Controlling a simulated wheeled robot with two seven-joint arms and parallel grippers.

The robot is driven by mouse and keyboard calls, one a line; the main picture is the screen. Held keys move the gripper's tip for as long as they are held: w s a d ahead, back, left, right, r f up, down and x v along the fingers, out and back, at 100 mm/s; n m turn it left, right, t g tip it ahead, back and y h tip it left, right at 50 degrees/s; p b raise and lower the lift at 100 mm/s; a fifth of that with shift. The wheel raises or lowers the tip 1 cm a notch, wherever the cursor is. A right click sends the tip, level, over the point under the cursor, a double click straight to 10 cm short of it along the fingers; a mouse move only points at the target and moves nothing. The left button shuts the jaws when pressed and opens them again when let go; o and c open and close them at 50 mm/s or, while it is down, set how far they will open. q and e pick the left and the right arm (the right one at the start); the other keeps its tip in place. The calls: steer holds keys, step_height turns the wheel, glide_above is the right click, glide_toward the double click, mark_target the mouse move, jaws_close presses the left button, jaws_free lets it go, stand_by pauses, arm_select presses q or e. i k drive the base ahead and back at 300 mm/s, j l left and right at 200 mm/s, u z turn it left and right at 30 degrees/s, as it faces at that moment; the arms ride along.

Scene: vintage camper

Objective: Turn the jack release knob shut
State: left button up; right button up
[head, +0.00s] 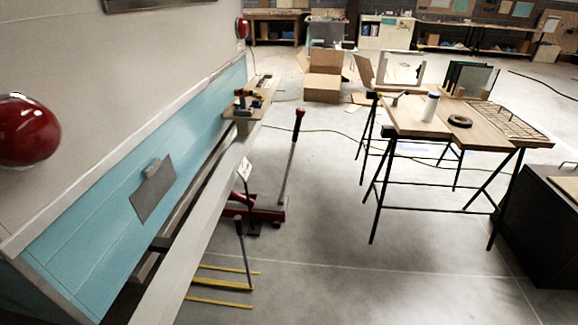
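A red floor jack (268,214) stands on the concrete floor beside the camper, partly hidden behind the camper's lower edge and a dark upright post. The release knob is too small to tell apart. Neither of my grippers is in the head view.
The cream and light-blue camper (80,190) fills the left, with a pale rail along its lower side. Yellow bars (222,301) and a dark upright rod (242,250) are on the floor near the front. A trestle table (415,125) stands right; floor between is clear.

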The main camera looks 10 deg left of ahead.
mark_target(300, 112)
steer(key=i+z, duration=0.1)
steer(key=i, duration=0.35)
steer(key=i+j, duration=0.15)
steer(key=i, duration=0.25)
steer(key=z, duration=0.05)
